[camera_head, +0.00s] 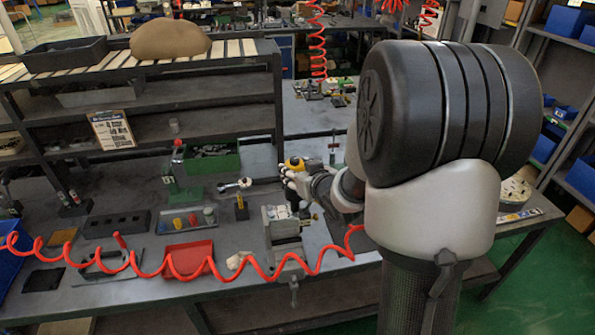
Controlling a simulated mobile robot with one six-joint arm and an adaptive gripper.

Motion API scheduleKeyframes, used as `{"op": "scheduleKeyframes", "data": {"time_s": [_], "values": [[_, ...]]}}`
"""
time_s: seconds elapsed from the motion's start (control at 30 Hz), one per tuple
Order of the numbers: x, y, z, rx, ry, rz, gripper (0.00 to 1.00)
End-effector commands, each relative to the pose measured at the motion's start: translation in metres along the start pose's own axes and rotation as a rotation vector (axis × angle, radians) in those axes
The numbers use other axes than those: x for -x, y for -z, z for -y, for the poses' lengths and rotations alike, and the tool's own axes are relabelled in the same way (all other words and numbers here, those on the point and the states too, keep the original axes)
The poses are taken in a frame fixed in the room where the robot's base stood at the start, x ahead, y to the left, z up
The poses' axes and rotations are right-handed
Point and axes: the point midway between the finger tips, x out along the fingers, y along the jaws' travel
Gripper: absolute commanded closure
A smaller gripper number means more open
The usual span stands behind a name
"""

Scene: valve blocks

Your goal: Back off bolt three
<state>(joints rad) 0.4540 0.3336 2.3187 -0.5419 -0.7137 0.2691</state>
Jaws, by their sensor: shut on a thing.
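My gripper (290,178) is at the end of my arm, just above and behind a grey block-like fixture (283,222) at the bench's front edge. A yellow and dark tool (294,164) shows at the gripper's fingers, and the gripper appears shut on it. A dark part reaches down from the gripper towards the top of the fixture; whether it touches cannot be told. The valve block's bolts, and which is bolt three, are too small or hidden to make out. My arm covers the area right of the gripper.
A red coiled hose (170,268) hangs across the front of the bench. Left of the fixture are a red tray (188,260), a grey tray with coloured pieces (186,219) and a black block with holes (117,224). A wrench-like tool (235,185) and a green stand (184,193) are behind.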

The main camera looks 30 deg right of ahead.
Motion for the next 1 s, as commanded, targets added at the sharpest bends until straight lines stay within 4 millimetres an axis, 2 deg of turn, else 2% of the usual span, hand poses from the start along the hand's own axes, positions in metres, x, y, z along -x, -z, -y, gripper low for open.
{"op": "scheduleKeyframes", "data": {"time_s": [0.03,0.53,1.0], "values": [[0.0001,0.0044,-0.0003,0.001,0.0,-0.01,0.92],[0.0,0.0045,-0.0002,0.001,0.0,-0.01,0.92],[-0.0032,-0.0026,-0.0002,0.001,0.0,-0.01,0.92]]}}
